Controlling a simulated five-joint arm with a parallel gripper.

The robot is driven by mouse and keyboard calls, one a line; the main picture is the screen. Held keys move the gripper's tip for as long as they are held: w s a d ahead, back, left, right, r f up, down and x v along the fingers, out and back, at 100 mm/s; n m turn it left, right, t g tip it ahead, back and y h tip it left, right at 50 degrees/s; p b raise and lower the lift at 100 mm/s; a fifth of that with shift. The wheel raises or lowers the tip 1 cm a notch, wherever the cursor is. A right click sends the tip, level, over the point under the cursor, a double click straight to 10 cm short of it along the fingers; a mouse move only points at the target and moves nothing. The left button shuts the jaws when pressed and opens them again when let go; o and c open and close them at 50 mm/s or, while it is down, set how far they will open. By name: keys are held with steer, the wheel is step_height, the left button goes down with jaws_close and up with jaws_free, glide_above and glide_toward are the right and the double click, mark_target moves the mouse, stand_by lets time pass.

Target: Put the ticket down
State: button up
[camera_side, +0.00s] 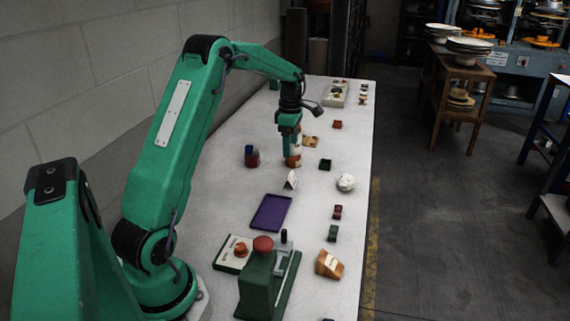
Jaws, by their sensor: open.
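A small white card (291,180), which looks like the ticket, stands tilted or folded on the pale table, just beyond the purple tray (271,212). Dark marks show on its face. My gripper (291,153) points down above the table, a little beyond the card and apart from it in the picture. It is open, though its fingers are small and partly merge with an orange-brown object (295,159) beside them. I cannot tell whether the fingers touch that object.
A green press (256,284) with a red knob and a white box with an orange button (236,252) stand at the front. A dark red and blue block (252,157) is left of my gripper. A white lump (346,183), small blocks and an orange wedge (329,264) line the right side.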

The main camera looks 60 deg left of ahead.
steer(key=s+d+r+m+t, duration=0.1)
steer(key=s+d+r+m, duration=0.3)
steer(key=d+r+m, duration=0.4)
steer(key=s+d+r+m+t, duration=0.2)
steer(key=s+d+r+m, duration=0.25)
steer(key=d, duration=0.55)
steer(key=s+d+m+t, duration=0.2)
steer(key=s+d+m, duration=0.8)
steer(key=s+m, duration=0.4)
steer(key=shift+s+d+f+t, duration=0.15)
steer(key=shift+s+f+t, duration=0.15)
steer(key=shift+s, duration=0.2)
